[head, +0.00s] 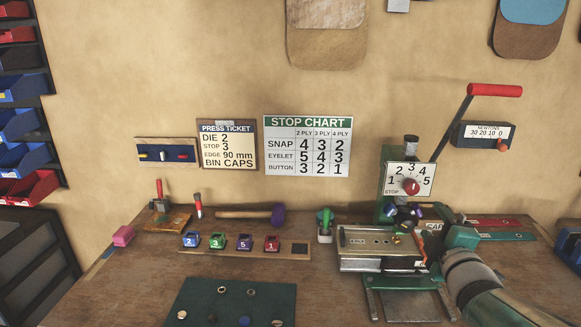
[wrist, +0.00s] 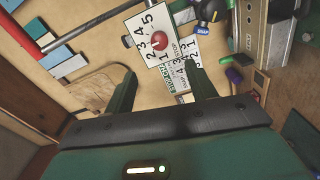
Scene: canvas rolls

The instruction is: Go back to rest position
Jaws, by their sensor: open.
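My arm enters the head view from the lower right, beside the green press. My gripper (wrist: 160,88) is open in the wrist view, its two green fingers apart with nothing held between them. Beyond the fingers, the wrist view shows the white stop dial (wrist: 148,32) with its red knob. In the head view the same dial (head: 409,172) stands upright on the press, above the metal bed (head: 380,262). The fingertips are hard to make out in the head view, so I cannot tell how near the press they are.
A red-handled lever (head: 494,90) rises right of the dial. Left of the press are a green-handled tool (head: 325,222), a purple-headed mallet (head: 277,215) and a rack of numbered dies (head: 218,243). A green mat (head: 262,300) holds small fasteners. The front-left bench is bare.

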